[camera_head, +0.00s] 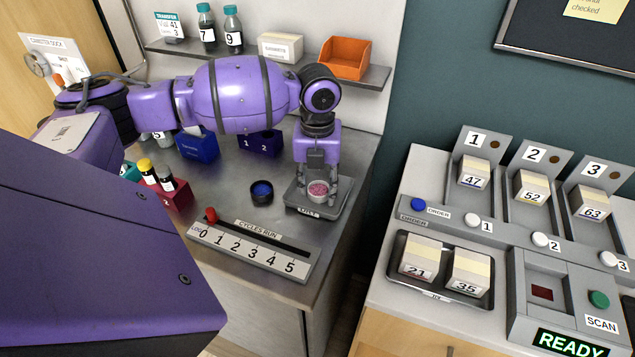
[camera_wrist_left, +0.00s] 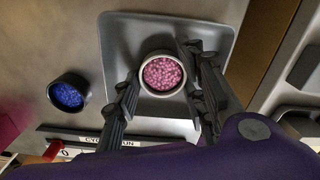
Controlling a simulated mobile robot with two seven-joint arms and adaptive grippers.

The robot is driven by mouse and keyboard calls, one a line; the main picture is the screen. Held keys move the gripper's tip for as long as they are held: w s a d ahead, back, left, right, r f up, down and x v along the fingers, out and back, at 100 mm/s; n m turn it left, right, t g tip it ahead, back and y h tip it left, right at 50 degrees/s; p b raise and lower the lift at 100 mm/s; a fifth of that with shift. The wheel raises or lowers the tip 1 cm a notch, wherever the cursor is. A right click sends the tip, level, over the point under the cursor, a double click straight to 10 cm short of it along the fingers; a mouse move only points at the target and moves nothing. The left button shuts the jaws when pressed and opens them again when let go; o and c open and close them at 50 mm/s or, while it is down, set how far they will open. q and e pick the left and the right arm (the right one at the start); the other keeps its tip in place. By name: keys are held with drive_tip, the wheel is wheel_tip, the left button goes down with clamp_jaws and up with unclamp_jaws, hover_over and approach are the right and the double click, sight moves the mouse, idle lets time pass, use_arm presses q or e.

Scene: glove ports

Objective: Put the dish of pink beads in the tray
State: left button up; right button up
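The dish of pink beads (camera_head: 318,191) is a small pale round bowl, upright over the grey tray (camera_head: 298,199) on the steel bench. In the left wrist view the dish (camera_wrist_left: 163,73) is inside the outline of the tray (camera_wrist_left: 118,40), whose rim shows around it. My left gripper (camera_head: 318,182) points down over the dish, with one finger on each side. In the left wrist view the fingers (camera_wrist_left: 160,70) look spread slightly wider than the dish; firm contact is not clear. My right gripper is not in view.
A dark dish of blue beads (camera_head: 262,191) stands left of the tray. A cycles-run slider (camera_head: 250,250) lies at the bench's front. Blue holders (camera_head: 197,146) and a red rack with vials (camera_head: 172,192) stand behind and left. A separate counter (camera_head: 385,262) is at the right.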

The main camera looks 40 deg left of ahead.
sight(318, 194)
use_arm(q)
drive_tip(key=shift+o, duration=1.4)
drive_tip(key=shift+r, duration=0.1)
wheel_tip(318, 194, up, 12)
idle(0.6)
